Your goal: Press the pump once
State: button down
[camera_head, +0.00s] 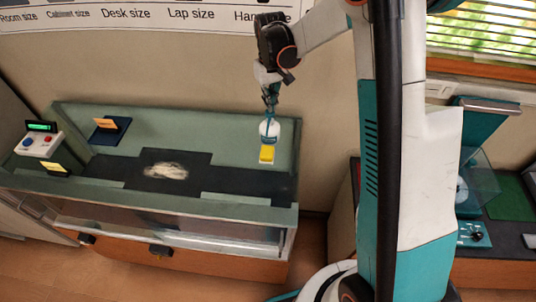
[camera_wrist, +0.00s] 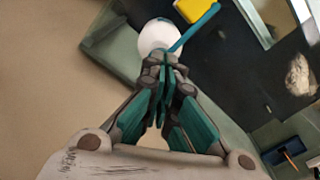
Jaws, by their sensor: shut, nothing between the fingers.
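The pump is a white, rounded bottle (camera_head: 268,129) with a teal spout, standing at the right end of the green display case. In the wrist view the white bottle (camera_wrist: 153,36) shows just beyond my fingertips, and its teal spout (camera_wrist: 196,27) points to the upper right. My gripper (camera_head: 271,103) points down directly over the pump. In the wrist view my gripper (camera_wrist: 167,63) is shut and empty, with its fingertips at the pump's top. The fingers hide the pump head, so I cannot tell whether they touch it or whether it is pressed down.
A yellow block (camera_head: 267,153) sits just in front of the pump. A pale mound (camera_head: 166,171) lies on the dark middle of the case. A blue stand (camera_head: 110,130) and a button box (camera_head: 40,142) are at the left. The case's raised rim (camera_head: 200,117) runs behind.

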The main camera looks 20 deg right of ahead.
jog(key=shift+f+b, duration=1.3)
jog(key=shift+f, duration=0.3)
jog(key=shift+r, duration=0.2)
jog(key=shift+r+p, duration=0.6)
jog(key=shift+r, duration=0.85)
jog(key=shift+r, duration=0.1)
notch_tip(320, 180, up, 6)
jog(key=p, duration=0.2)
jog(key=shift+p, duration=0.3)
